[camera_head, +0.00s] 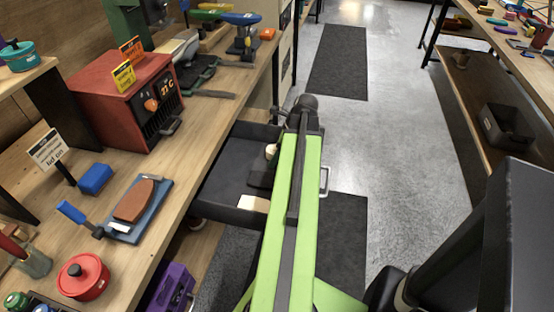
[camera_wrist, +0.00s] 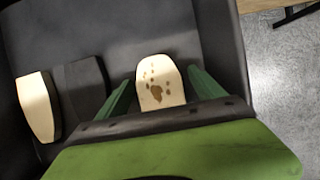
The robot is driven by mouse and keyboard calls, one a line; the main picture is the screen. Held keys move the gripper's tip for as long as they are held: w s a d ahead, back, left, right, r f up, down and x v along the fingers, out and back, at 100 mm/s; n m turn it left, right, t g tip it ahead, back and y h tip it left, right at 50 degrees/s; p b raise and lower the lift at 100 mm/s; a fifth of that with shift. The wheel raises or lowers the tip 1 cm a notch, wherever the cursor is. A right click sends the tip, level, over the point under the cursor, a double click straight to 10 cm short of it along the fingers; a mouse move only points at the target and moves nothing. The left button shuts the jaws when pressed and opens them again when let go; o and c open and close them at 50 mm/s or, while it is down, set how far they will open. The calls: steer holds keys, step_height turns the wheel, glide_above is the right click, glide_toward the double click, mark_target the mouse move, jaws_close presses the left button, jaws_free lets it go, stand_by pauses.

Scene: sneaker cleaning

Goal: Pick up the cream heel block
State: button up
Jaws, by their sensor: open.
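Two cream blocks and a dark block lie in an open dark drawer (camera_head: 224,168). In the wrist view, a cream block with brown stains (camera_wrist: 158,72) has a rounded far end and lies between my gripper's (camera_wrist: 160,78) two green fingers. The fingers are apart, with a gap on each side of the block; its near end is hidden by the gripper. A plain cream block (camera_wrist: 38,108) lies further left, with the dark block (camera_wrist: 84,90) between the two. In the head view, the stained block (camera_head: 271,151) is partly hidden by my arm, and the plain block (camera_head: 253,203) shows nearer.
The drawer's walls stand close around the blocks, with bare floor beyond them. The wooden workbench (camera_head: 205,125) at left carries a red box (camera_head: 118,98), a blue tray with a brown block (camera_head: 136,202) and a red pot (camera_head: 83,276).

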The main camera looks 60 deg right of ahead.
steer(key=c, duration=1.5)
steer(key=shift+r, duration=0.15)
step_height(320, 180, up, 10)
steer(key=p, duration=1)
steer(key=shift+r, duration=0.1)
